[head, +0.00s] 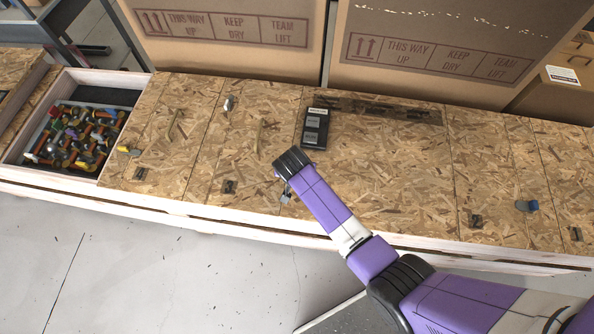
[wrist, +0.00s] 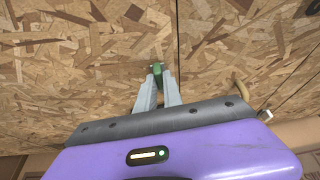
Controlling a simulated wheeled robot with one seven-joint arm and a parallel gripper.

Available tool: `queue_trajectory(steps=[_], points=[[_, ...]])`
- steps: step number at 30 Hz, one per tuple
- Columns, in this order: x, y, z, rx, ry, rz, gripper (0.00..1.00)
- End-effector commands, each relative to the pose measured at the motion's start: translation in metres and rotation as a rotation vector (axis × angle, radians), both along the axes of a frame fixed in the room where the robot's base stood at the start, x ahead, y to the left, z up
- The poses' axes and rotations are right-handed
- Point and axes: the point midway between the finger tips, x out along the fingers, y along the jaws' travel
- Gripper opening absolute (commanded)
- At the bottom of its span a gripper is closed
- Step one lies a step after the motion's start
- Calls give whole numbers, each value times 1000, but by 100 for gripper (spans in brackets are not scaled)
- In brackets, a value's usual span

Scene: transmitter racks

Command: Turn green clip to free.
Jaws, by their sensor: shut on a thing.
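The green clip (wrist: 157,69) shows in the wrist view as a small green piece on the chipboard lid (wrist: 60,80), close to a seam between panels. My gripper (wrist: 158,76) has its two grey fingers closed on the clip from either side. In the head view my gripper (head: 287,194) is low over the front part of the chipboard top, and I cannot make out the clip there. The fingers hide part of the clip, so I cannot tell its exact turn.
An open bin (head: 77,74) of mixed coloured pieces is at left. A yellow clip (head: 127,151), a grey clip (head: 229,103) and a blue clip (head: 527,206) sit on the chipboard. A black labelled box (head: 315,128) lies behind my gripper. Large cartons (head: 225,40) stand along the back.

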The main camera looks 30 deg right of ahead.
Motion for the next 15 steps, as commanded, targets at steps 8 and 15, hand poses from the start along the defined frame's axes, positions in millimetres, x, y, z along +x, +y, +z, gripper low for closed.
queue_trajectory(steps=[8, 15], points=[[0, 1, 0, 1, 1, -71, 0], [0, 1, 0, 1, 1, -84, 0]])
